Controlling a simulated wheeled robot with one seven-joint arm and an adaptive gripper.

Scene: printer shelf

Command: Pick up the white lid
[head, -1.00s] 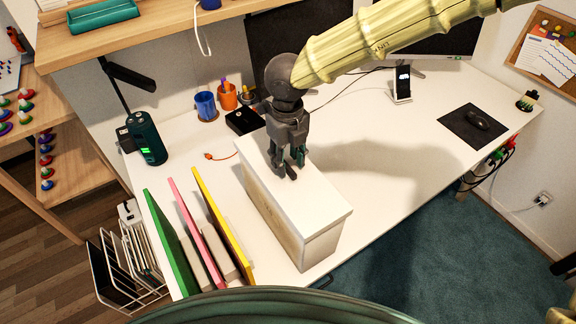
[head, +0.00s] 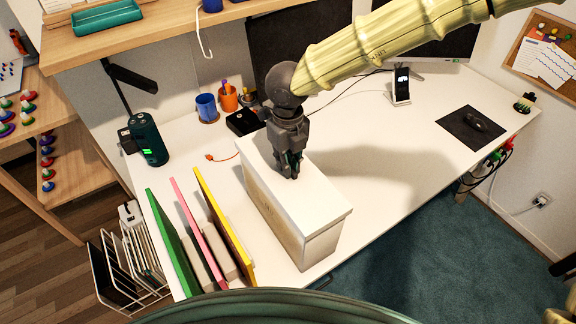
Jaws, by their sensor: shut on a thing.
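The white lid (head: 310,205) lies flat on top of a pale box (head: 290,230) on the white desk. My gripper (head: 291,174) points down at the lid's far half, with its fingers close together at the lid's top. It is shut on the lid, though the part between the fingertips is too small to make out. The lid still appears to sit on the box, with no clear gap between them.
Green, pink and yellow upright panels (head: 222,228) stand left of the box. Blue and orange cups (head: 207,106), a black box (head: 243,121) and a dark green cylinder (head: 148,139) stand behind. A shelf (head: 170,32) overhangs the back.

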